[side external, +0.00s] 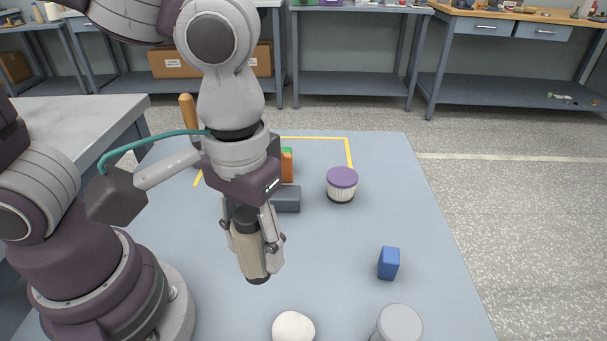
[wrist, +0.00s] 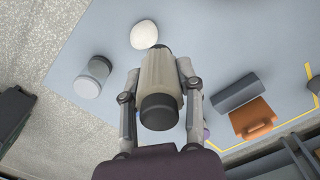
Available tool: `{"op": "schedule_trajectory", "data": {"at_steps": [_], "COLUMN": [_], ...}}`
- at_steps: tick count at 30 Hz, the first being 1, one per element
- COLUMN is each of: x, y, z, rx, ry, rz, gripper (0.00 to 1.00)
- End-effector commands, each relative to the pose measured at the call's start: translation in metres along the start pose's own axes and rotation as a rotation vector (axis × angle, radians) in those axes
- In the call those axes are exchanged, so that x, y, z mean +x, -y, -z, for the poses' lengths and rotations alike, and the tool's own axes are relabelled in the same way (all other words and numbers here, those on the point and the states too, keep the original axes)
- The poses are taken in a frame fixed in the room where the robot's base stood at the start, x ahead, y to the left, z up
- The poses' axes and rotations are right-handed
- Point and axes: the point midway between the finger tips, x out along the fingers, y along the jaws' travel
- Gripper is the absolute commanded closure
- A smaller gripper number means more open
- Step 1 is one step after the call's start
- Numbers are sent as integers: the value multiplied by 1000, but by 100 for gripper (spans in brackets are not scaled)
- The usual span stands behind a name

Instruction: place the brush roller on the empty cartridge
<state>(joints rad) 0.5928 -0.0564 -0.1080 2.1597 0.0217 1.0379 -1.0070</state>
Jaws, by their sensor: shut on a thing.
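The brush roller (side external: 250,252), a beige ribbed cylinder with dark ends, is held nearly upright, slightly tilted, above the table. My gripper (side external: 254,247) is shut on it, one finger on each side. In the wrist view the roller (wrist: 160,82) lies between both fingers, its dark end towards the camera. No thing is clearly marked as the empty cartridge. A pleated white cylinder with a purple top (side external: 341,184) stands behind and right of the gripper, apart from it. A dark grey block (side external: 287,198) lies behind the gripper, partly hidden by it; it shows in the wrist view (wrist: 236,92).
A white rounded object (side external: 293,328) and a grey-lidded jar (side external: 400,322) stand at the front. A blue block (side external: 389,263) is on the right. An orange item (wrist: 253,117) sits beside the grey block, near the yellow tape (side external: 349,152).

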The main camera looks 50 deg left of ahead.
Motion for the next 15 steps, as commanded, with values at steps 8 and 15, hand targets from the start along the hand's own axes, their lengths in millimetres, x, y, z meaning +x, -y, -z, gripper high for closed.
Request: {"op": "schedule_trajectory", "data": {"at_steps": [8, 15], "x": [3, 10], "y": [-30, -92], "z": [-9, 22], "rx": [95, 93], "ry": [-1, -3], "rz": [7, 5], "gripper": [100, 100]}}
